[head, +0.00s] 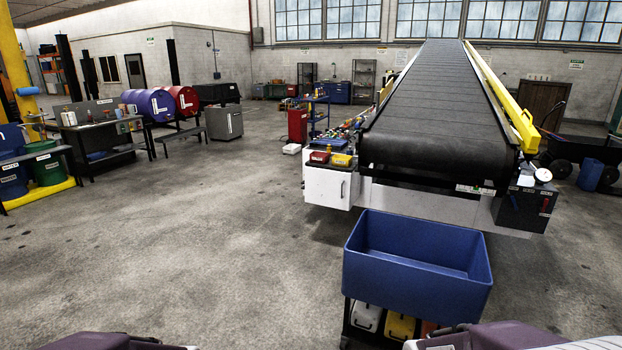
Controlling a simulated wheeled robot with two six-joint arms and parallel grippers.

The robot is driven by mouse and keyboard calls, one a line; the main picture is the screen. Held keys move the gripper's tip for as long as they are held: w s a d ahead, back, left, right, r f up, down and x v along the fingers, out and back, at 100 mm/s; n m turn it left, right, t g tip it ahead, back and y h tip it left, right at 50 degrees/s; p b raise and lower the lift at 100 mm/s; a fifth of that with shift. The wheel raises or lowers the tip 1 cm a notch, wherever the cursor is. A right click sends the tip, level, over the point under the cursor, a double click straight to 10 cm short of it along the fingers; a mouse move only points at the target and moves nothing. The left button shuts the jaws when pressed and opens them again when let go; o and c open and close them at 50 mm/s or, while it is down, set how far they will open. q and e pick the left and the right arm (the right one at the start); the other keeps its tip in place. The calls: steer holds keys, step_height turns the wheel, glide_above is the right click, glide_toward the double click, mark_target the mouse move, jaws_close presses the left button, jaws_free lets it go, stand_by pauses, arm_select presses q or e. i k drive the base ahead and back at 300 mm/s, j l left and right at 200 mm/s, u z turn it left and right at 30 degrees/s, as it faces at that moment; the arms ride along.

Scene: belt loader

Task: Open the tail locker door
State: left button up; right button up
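A white locker (328,187) stands at the near end of the belt loader (428,120), left of the belt. Its front door has a dark handle (343,189) near the right edge and looks shut. A red bin (319,157) and a yellow bin (341,160) sit on top of the locker. Only purple and grey parts of my two arms show along the bottom edge, well short of the locker. Neither of my grippers is in view.
A blue tub (415,262) on a cart stands in front of the loader, right of the locker, with cases on its lower shelf. A dark box with a gauge (526,208) is at the loader's right corner. Open concrete floor (190,240) lies left of the locker.

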mark_target(328, 188)
steer(key=i, duration=2.75)
steer(key=i+z, duration=0.2)
steer(key=i, duration=0.25)
steer(key=i+j+z, duration=0.25)
steer(key=i, duration=0.15)
steer(key=i+j+z, duration=0.2)
steer(key=i, duration=0.25)
steer(key=i+j+z, duration=0.2)
steer(key=i, duration=0.2)
